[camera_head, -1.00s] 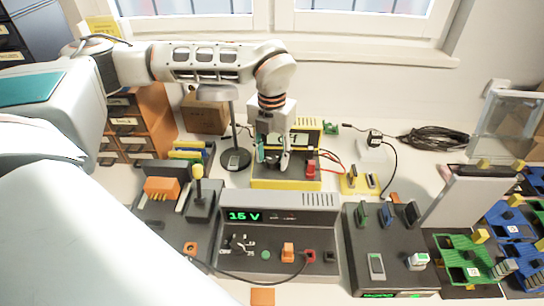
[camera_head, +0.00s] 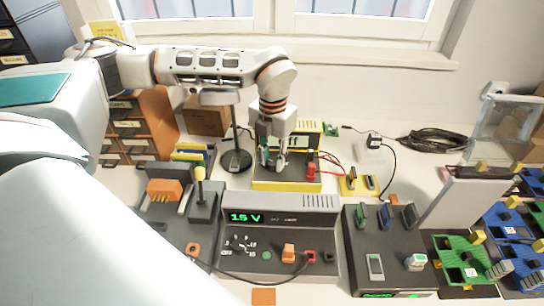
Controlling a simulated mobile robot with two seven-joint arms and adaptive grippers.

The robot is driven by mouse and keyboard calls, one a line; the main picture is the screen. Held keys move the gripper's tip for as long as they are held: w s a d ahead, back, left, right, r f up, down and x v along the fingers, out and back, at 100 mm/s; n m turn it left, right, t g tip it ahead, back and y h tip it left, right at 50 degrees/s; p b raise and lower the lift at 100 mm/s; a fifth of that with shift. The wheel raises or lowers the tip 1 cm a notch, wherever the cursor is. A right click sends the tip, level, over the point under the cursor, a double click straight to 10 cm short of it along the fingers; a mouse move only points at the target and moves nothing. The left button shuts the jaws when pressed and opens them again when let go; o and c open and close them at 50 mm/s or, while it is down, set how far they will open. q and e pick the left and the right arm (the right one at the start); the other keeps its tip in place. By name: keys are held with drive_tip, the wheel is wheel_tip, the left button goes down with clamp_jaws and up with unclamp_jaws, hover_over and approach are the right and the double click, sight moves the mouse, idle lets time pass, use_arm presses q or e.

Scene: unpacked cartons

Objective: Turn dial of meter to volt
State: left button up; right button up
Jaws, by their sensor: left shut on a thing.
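The meter (camera_head: 299,184) is a yellow and black box standing on the bench behind the 15 V power unit. Its upright back part has a pale display (camera_head: 297,141), partly covered by my gripper; the visible end seems to read "ff". My left gripper (camera_head: 273,165) reaches down from above onto the meter's dark front face, fingers shut on what appears to be the dial. The dial itself is hidden between and behind the fingers, so its pointer and markings cannot be read. My right gripper is not in view.
Red leads run from a red plug (camera_head: 311,171) on the meter's right. A grey power unit (camera_head: 321,212) reading 15 V stands in front. A lamp (camera_head: 236,160) stands left, a yellow block with switches (camera_head: 352,184) right. Orange drawers (camera_head: 150,120) stand far left.

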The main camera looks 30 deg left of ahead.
use_arm(q)
drive_tip(key=m+p, duration=0.3)
drive_tip(key=m, duration=0.1)
drive_tip(key=shift+r, duration=0.15)
drive_tip(key=m+p, duration=0.2)
drive_tip(key=m, duration=0.1)
drive_tip(key=shift+m, duration=0.4)
drive_tip(key=shift+m+p, duration=0.5)
drive_tip(key=shift+m, duration=0.1)
drive_tip(key=shift+m+p, duration=0.3)
drive_tip(key=shift+m, duration=0.3)
drive_tip(key=shift+f, duration=0.2)
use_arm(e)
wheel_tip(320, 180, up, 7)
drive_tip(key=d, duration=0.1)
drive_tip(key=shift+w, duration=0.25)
use_arm(q)
drive_tip(key=o, duration=1.1)
drive_tip(key=shift+o, duration=0.2)
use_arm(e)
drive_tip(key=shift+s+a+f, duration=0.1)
